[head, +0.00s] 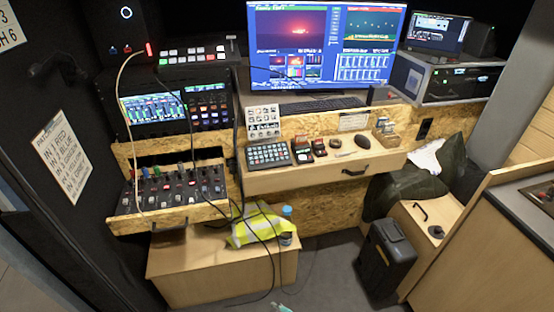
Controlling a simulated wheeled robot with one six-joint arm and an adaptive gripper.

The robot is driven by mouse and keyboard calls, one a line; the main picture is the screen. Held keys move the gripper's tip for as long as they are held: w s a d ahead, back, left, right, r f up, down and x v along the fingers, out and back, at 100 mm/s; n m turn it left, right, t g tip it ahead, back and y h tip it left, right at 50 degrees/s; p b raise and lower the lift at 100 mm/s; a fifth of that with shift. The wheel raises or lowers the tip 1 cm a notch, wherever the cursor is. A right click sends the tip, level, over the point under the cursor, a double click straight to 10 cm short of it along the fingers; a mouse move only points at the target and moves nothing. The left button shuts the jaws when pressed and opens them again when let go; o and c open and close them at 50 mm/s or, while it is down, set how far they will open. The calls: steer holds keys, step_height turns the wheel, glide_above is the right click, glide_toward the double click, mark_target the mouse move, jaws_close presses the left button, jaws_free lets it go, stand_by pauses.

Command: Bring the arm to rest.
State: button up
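My arm and my gripper do not show in the head view, so their pose and the gripper's state are hidden. A small pale and teal thing (280,307) is cut off by the bottom edge; I cannot tell what it is.
A wooden desk drawer (310,174) holds a keypad (268,154) and small devices below a large monitor (322,45). A mixer panel (170,192) with cables juts out at left. A low wooden box (212,275) carries a yellow vest (255,226). A black case (385,262) stands right; floor (325,268) between is mostly clear.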

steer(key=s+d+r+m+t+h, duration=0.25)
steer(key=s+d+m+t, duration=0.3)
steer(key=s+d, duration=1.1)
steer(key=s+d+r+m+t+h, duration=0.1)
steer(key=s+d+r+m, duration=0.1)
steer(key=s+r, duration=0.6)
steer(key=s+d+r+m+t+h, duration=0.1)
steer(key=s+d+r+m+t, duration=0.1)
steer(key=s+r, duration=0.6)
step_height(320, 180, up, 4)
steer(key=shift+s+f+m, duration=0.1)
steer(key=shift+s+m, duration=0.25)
